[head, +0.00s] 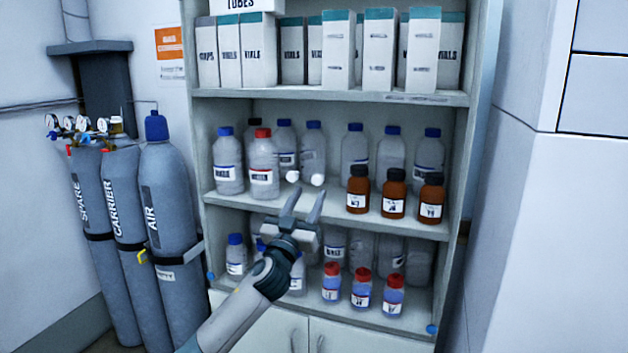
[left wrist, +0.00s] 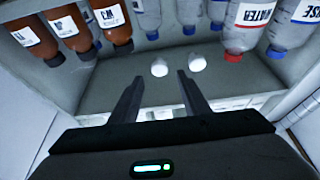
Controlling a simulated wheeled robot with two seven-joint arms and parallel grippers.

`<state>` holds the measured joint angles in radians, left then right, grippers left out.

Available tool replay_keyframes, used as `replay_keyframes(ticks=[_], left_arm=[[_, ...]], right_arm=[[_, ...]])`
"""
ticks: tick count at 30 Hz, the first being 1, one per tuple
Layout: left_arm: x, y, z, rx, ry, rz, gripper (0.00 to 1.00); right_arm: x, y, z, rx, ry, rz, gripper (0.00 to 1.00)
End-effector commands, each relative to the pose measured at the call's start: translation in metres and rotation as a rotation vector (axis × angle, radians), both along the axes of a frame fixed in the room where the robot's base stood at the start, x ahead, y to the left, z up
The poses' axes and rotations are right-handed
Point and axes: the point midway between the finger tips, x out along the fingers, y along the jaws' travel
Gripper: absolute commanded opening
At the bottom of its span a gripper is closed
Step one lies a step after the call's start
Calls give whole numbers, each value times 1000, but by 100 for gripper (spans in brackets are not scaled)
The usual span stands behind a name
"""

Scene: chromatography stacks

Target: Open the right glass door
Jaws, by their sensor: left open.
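Two round white knobs sit side by side at the middle of the shelf cabinet front, where clear glass doors are hard to make out. The right knob (head: 318,179) is on the right glass door's side; it also shows in the left wrist view (left wrist: 159,67), which is upside down. The left knob (head: 292,176) is close beside it. My left gripper (head: 308,191) is open and empty just below the knobs. In the left wrist view its fingertips (left wrist: 160,74) straddle the right knob in the picture; contact is not visible. My right gripper is not in view.
Behind the front stand amber bottles (head: 393,198), a red-capped bottle (head: 263,165) and small red-capped bottles (head: 361,289). Boxes (head: 343,48) fill the top shelf. Gas cylinders (head: 168,220) stand left; a white unit (head: 550,240) stands right. Lower white doors (head: 355,338) have handles.

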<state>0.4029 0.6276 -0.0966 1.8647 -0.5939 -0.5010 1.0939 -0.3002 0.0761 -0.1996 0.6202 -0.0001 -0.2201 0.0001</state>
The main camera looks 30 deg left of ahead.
Motion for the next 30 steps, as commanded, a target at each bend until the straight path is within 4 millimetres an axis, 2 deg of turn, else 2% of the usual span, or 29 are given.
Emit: replay_keyframes(ticks=[1, 9, 22, 23, 28, 30], left_arm=[[8, 2, 8, 0, -1, 1, 42], [37, 8, 17, -1, 1, 0, 42], [44, 10, 18, -1, 1, -1, 42], [44, 10, 18, -1, 1, -1, 40], [43, 10, 18, -1, 1, -1, 0], [43, 10, 18, -1, 1, -1, 0]], right_arm=[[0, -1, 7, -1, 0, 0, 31], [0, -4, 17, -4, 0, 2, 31], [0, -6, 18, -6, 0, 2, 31], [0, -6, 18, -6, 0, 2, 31], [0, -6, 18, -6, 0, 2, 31], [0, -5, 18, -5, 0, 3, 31]])
